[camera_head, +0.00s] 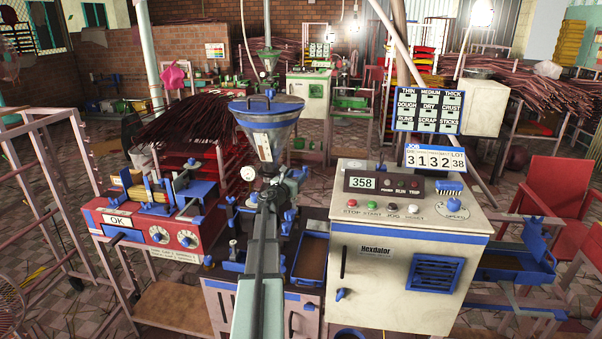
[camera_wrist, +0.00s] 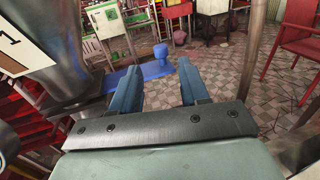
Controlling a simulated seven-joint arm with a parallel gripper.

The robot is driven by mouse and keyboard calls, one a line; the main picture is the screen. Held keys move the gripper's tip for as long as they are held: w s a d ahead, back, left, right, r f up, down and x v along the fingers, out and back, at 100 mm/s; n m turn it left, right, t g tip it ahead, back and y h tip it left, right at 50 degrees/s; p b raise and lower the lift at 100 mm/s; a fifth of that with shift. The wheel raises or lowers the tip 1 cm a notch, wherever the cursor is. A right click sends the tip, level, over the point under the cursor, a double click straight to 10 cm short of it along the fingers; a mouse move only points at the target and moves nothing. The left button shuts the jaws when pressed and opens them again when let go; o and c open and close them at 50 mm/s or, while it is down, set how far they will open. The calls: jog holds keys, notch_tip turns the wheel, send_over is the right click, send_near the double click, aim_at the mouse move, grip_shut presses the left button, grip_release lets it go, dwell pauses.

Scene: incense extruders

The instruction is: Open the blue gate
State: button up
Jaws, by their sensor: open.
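The blue gate (camera_wrist: 138,75) shows in the wrist view as a flat blue bar with an upright round knob (camera_wrist: 160,53) at its end. It sticks out to the right from below the steel hopper (camera_wrist: 50,45). My gripper (camera_wrist: 160,72) is open and empty, its two fingers pointing toward the knob, which appears between and beyond the fingertips. I cannot tell any contact. In the head view the hopper (camera_head: 268,112) stands above my arm, which reaches up to its neck. The gate is mostly hidden there behind my arm and gripper.
A white control cabinet (camera_head: 400,275) with buttons and a lot display (camera_head: 435,160) stands right of my arm. A red machine (camera_head: 155,236) stands left. A round gauge (camera_head: 248,173) sits close beside the hopper neck. Open tiled floor (camera_wrist: 220,65) lies beyond the gate.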

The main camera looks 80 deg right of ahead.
jog(key=v, duration=0.5)
jog(key=shift+a, duration=0.15)
dwell(0.3)
